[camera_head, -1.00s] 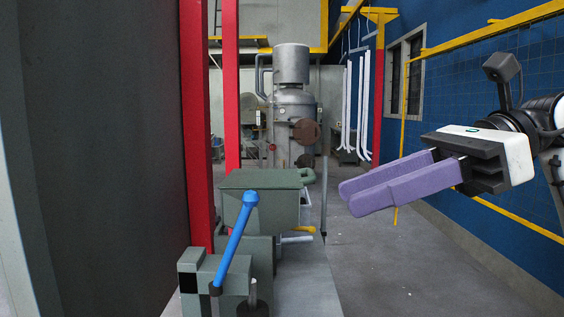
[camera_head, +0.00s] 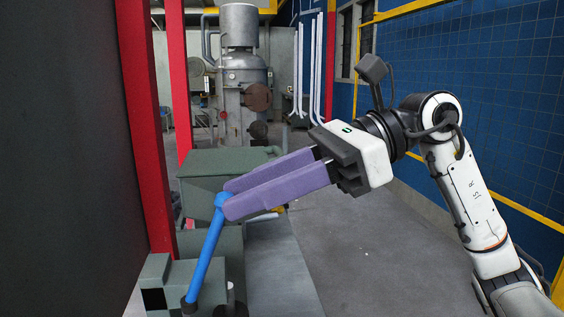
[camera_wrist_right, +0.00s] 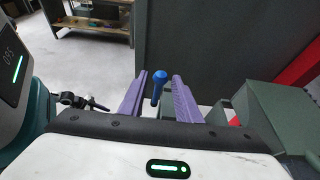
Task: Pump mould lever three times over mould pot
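The mould lever (camera_head: 208,250) is a blue rod with a round knob on top, tilted a little to the right, rising from a grey-green machine base (camera_head: 156,282). My right gripper (camera_head: 226,198) has purple fingers and reaches in from the right to the knob. In the right wrist view the blue knob (camera_wrist_right: 160,77) stands between the two open fingers (camera_wrist_right: 160,88), with gaps on both sides. I cannot make out the mould pot for certain; a dark upright stub (camera_head: 237,298) beside the lever foot is partly cut off. My left gripper is not in view.
A grey-green hopper box (camera_head: 210,165) stands behind the lever. Red posts (camera_head: 146,130) and a dark panel (camera_head: 60,150) close off the left. A metal boiler (camera_head: 243,90) stands at the back. The floor (camera_head: 345,250) to the right is clear.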

